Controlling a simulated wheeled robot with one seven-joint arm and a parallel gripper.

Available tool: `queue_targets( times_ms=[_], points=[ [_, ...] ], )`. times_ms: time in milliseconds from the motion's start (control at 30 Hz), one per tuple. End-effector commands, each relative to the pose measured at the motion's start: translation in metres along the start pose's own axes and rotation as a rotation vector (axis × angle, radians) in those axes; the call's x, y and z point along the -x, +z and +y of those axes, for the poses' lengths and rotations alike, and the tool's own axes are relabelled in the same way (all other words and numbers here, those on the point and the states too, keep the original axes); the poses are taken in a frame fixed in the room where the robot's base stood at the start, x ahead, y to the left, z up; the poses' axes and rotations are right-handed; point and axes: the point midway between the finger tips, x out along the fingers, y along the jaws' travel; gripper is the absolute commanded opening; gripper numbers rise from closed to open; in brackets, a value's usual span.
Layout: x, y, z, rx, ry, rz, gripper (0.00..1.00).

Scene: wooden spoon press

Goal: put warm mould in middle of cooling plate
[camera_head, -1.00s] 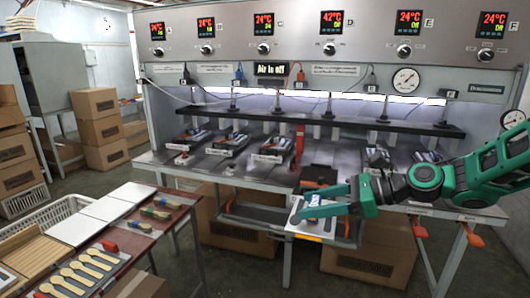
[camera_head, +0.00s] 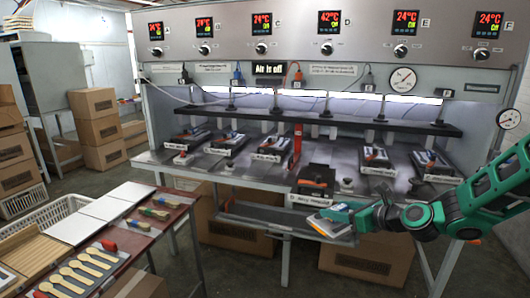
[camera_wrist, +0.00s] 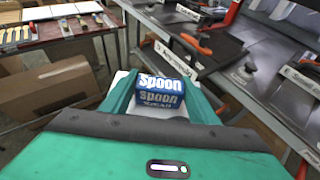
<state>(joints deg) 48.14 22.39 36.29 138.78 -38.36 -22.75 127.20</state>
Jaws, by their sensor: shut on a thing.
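My gripper (camera_head: 342,217) is shut on a mould (camera_head: 330,228), held in front of the press bench. In the head view the mould is tilted and shows a pale plate with an orange edge. In the wrist view a blue block lettered "spoon" (camera_wrist: 160,92) sits between my fingers; my gripper's body hides much of the mould. Two white plates (camera_head: 107,207) lie on the left table; I cannot tell which thing is the cooling plate.
Several other moulds, such as one (camera_head: 272,147), sit on the press bench (camera_head: 240,172). A grey shelf (camera_head: 262,220) juts out below it. The red-brown table (camera_head: 160,232) at left holds spoons (camera_head: 85,268) and coloured-handled tools. Cardboard boxes (camera_head: 365,262) stand under the bench.

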Motion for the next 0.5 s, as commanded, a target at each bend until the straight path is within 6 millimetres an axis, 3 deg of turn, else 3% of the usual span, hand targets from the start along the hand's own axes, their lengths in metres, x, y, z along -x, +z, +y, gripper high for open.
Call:
queue_targets(
  times_ms=[200, 500],
  points=[
    [0.002, -0.031, -0.045, -0.074, -0.174, -0.003, 0.04],
    [0.007, -0.045, -0.067, -0.105, -0.254, -0.005, 0.04]
  ],
)
